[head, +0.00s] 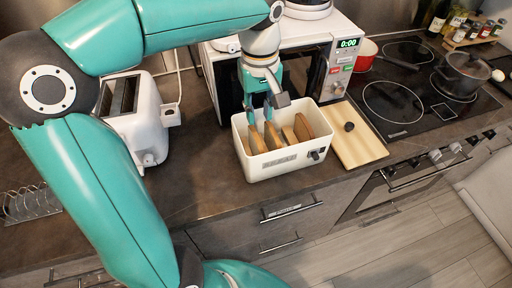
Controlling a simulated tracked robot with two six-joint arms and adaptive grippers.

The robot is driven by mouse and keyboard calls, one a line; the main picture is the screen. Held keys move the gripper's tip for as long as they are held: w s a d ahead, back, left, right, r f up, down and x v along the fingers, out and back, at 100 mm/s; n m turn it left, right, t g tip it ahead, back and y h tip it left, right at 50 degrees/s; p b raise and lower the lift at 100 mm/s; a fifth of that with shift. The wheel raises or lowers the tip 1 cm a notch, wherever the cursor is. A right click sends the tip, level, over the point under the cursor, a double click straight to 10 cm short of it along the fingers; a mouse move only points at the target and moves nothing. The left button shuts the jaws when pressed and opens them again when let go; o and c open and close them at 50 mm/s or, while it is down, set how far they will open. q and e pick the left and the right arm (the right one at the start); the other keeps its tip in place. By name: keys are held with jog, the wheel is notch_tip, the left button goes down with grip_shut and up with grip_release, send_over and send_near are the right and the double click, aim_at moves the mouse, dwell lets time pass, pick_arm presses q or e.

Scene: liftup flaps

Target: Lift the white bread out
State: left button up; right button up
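A cream bread bin (273,168) stands uncovered on the counter with several upright slices in it. They are tan to brown, and I cannot tell for sure which is the white bread. The leftmost slice (257,141) and a paler, narrow slice (289,135) stand near the middle. My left gripper (259,113) points down over the left part of the bin, its two fingers apart, with tips close above the left slices. No slice is visibly lifted.
The wooden lid (358,147) with a dark knob lies right of the bin. A microwave (338,66) stands behind it, a white toaster (138,122) to the left. A hob with a dark pot (462,74) and a red pan (365,53) are at right.

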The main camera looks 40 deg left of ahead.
aim_at(258, 138)
pick_arm(q)
notch_tip(258, 138, down, 8)
jog(key=shift+a+r, duration=0.1)
jog(key=shift+r, duration=0.05)
jog(key=shift+w+a+f, duration=0.1)
jog(key=shift+a+f, duration=0.1)
jog(key=shift+f, duration=0.65)
jog(key=shift+a+f, duration=0.15)
jog(key=shift+f, duration=0.75)
jog(key=shift+w+a+f, duration=0.1)
jog(key=shift+a+f, duration=0.1)
jog(key=shift+f, duration=0.65)
grip_shut()
